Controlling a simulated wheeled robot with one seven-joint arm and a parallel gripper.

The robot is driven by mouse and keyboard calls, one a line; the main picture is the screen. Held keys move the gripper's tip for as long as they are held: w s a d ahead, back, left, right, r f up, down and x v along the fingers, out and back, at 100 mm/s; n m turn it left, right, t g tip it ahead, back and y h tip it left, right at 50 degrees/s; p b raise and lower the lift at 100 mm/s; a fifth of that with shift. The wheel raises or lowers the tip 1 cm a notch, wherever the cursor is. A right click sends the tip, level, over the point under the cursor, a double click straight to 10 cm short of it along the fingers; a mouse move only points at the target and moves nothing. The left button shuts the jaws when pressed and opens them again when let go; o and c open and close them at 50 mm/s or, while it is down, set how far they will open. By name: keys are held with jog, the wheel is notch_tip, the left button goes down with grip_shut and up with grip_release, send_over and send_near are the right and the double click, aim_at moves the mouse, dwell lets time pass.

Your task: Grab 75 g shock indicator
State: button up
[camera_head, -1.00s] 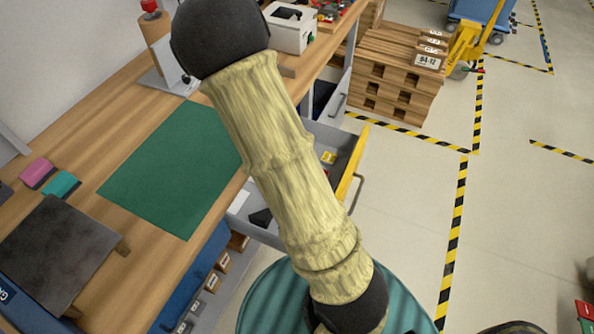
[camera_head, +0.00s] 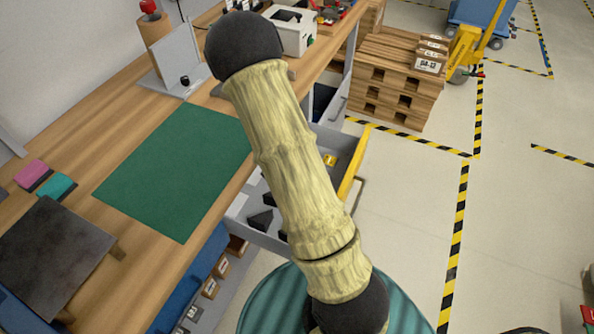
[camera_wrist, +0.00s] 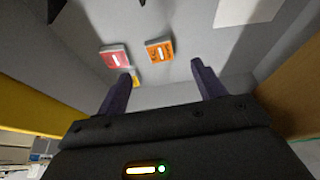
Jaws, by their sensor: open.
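An open grey drawer (camera_head: 357,168) with a yellow front edge juts from the bench. In the wrist view, a red indicator (camera_wrist: 115,57) and an orange indicator (camera_wrist: 159,50) lie apart on the grey drawer floor (camera_wrist: 185,30). A yellow piece (camera_wrist: 136,80) shows partly behind the left finger. Markings on them are too small to read, so I cannot tell which is the 75 g one. My gripper (camera_wrist: 162,72) is open and empty, with the orange indicator beyond the gap between its fingertips. In the head view my arm hides the gripper and part of the drawer; a yellow piece (camera_head: 329,160) shows inside.
Black pieces (camera_head: 261,219) lie in the drawer's near part. The wooden bench carries a green mat (camera_head: 180,170), a dark plate (camera_head: 50,258) and a white box (camera_head: 295,38). Stacked pallets (camera_head: 395,85) stand behind the drawer.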

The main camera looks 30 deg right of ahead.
jog(key=shift+x, duration=1.95)
jog(key=shift+d+x, duration=0.2)
jog(key=shift+x, duration=2.45)
jog(key=shift+w+r, duration=0.15)
jog(key=c, duration=1.1)
jog(key=shift+o, duration=0.2)
jog(key=shift+r, duration=0.1)
